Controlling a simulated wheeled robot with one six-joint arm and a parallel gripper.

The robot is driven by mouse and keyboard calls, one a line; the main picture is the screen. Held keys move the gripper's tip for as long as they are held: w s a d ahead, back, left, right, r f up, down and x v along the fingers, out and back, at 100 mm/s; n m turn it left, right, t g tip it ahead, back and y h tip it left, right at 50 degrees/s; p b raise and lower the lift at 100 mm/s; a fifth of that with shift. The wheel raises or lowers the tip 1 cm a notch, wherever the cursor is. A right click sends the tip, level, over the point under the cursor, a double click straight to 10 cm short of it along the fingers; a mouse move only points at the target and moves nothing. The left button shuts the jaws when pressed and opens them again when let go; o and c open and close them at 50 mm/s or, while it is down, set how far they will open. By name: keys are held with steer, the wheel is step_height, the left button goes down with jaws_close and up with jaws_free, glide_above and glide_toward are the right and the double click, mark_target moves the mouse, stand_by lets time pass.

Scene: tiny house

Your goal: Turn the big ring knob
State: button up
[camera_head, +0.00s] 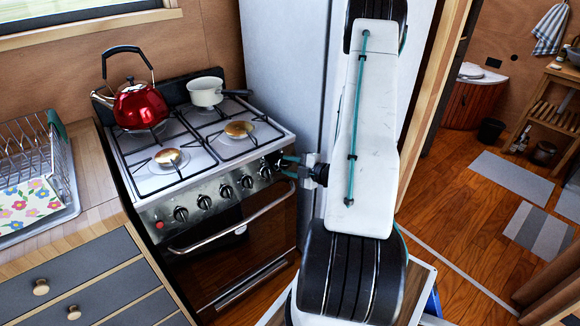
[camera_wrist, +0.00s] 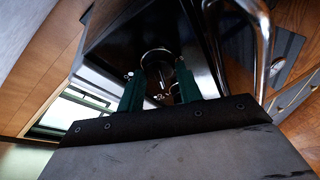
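The stove (camera_head: 215,185) has a front panel with a row of several dark knobs with metal bases and a red button at its left end. Which knob belongs to the big ring is not marked legibly. My gripper (camera_head: 282,165) is at the right end of the row, close to the rightmost knob (camera_head: 265,171). In the wrist view, its two teal fingers (camera_wrist: 159,78) are spread apart. A round metal-rimmed knob (camera_wrist: 156,56) shows between and just beyond the fingertips. I cannot tell whether a finger touches it.
The oven handle (camera_head: 235,222) runs below the knobs. A fridge (camera_head: 285,70) stands right behind my arm. A counter with a dish rack (camera_head: 62,165) is at left.

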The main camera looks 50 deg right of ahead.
steer(key=o, duration=0.4)
steer(key=v, duration=0.7)
steer(key=shift+s, duration=0.35)
steer(key=shift+r, duration=0.1)
